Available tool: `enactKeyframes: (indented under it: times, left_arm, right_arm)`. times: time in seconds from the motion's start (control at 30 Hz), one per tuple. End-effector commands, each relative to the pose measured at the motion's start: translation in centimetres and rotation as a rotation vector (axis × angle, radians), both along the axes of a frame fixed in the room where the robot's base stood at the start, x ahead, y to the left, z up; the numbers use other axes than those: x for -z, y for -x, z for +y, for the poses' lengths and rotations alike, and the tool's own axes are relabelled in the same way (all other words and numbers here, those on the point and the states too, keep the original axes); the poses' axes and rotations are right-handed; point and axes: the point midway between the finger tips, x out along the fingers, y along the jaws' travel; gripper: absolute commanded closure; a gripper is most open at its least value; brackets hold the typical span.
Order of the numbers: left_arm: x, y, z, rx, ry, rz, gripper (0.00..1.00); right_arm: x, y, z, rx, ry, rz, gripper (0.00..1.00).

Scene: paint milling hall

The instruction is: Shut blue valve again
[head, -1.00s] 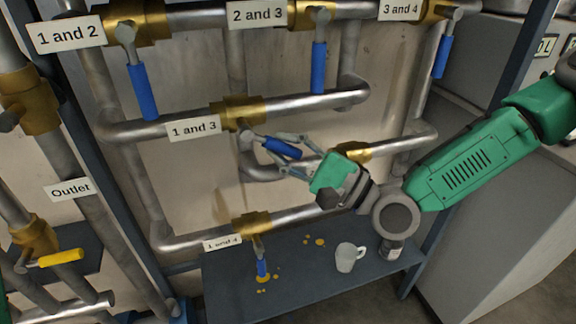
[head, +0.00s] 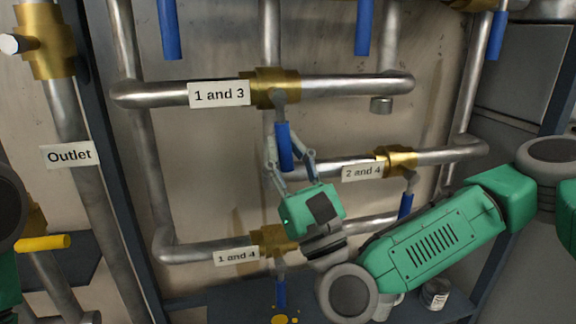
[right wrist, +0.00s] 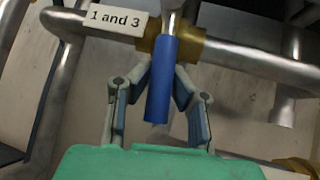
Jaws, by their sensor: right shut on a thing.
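The blue valve handle (head: 283,140) labelled "1 and 3" (head: 219,94) hangs almost straight down from its brass body (head: 276,87), across its horizontal pipe. My right gripper (head: 287,157) comes from below and is shut on this handle, with one finger on each side. In the right wrist view the blue handle (right wrist: 167,82) stands between the two fingers (right wrist: 160,100), and the "1 and 3" label shows above left. My left gripper is not in view.
Valve "2 and 4" (head: 394,161) is at the right, its blue handle (head: 405,206) pointing down. Valve "1 and 4" (head: 273,238) is below my gripper. A can (head: 434,294) stands on the shelf. Yellow spots mark the shelf. A yellow handle (head: 45,242) is at the left.

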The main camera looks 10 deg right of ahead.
Motion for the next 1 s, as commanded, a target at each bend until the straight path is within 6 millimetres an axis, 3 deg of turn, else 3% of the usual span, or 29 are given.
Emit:
enactKeyframes:
  times: [0.23,0.8,0.83,0.9,1.0]
  left_arm:
    - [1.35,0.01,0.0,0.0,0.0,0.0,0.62]
    - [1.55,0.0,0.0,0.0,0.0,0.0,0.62]
    - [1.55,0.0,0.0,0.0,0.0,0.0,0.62]
    - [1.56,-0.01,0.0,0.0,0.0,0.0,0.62]
    - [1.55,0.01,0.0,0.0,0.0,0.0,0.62]
  right_arm:
    - [-0.05,0.45,0.41,-0.013,-0.094,-0.003,1.0]
    - [-0.33,0.45,0.36,-0.012,-0.124,-0.004,1.0]
    - [-0.33,0.45,0.36,-0.012,-0.124,-0.004,0.79]
    - [-0.31,0.37,0.34,-0.01,-0.123,-0.003,0.62]
    - [-0.18,0.19,0.28,-0.007,-0.122,-0.001,0.62]
